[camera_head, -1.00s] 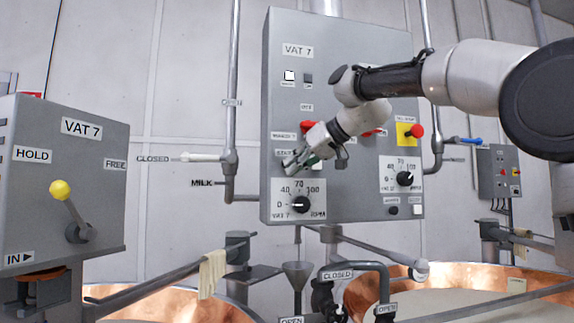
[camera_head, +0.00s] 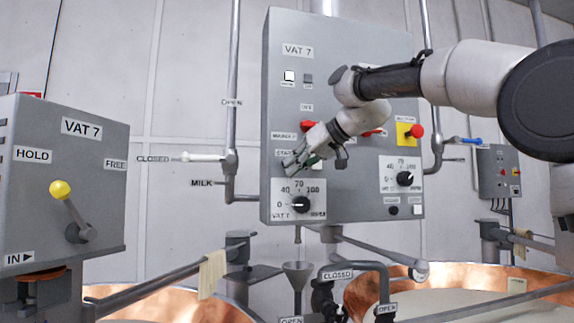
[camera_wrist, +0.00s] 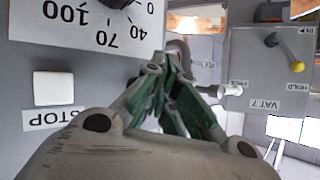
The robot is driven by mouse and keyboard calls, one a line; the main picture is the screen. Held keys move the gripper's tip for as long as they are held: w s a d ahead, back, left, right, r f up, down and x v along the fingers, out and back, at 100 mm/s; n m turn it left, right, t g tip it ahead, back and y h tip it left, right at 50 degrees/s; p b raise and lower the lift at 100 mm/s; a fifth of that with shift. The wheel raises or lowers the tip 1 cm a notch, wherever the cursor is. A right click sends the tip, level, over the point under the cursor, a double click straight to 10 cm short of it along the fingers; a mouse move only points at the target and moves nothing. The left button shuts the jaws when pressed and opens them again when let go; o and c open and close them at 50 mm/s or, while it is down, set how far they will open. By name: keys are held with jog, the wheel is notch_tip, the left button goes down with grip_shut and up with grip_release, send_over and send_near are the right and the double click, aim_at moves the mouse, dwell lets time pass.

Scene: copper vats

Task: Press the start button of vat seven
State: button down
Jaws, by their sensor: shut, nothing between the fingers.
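The vat 7 control panel (camera_head: 345,130) is a grey box on the wall in the head view. My gripper (camera_head: 292,167) is shut and empty, in front of the panel's left side, just above the left dial (camera_head: 301,204). A partly covered label (camera_head: 284,153), apparently START, shows beside my gripper; no start button is visible there, and my gripper may hide it. In the wrist view, turned upside down, my closed green-padded fingers (camera_wrist: 178,78) are beside a white square button (camera_wrist: 54,88) labelled STOP. Contact with the panel cannot be told.
A lever box (camera_head: 65,185) marked VAT 7 with a yellow-knobbed lever stands at the left. A red mushroom button (camera_head: 417,131) on yellow sits at the panel's right. Pipes flank the panel.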

jog(key=shift+w, duration=0.1)
dwell(0.4)
jog(key=shift+w+a, duration=0.1)
jog(key=shift+w, duration=0.2)
jog(key=shift+w+a, duration=0.15)
jog(key=shift+w, duration=0.3)
dwell(0.7)
dwell(0.3)
jog(key=shift+s+d, duration=0.25)
jog(key=shift+s, duration=0.65)
jog(key=shift+s+d, duration=0.25)
jog(key=shift+s, duration=0.55)
jog(key=shift+s+d, duration=0.2)
jog(key=shift+s, duration=0.6)
jog(key=shift+s+d, duration=0.25)
jog(key=shift+s, duration=0.55)
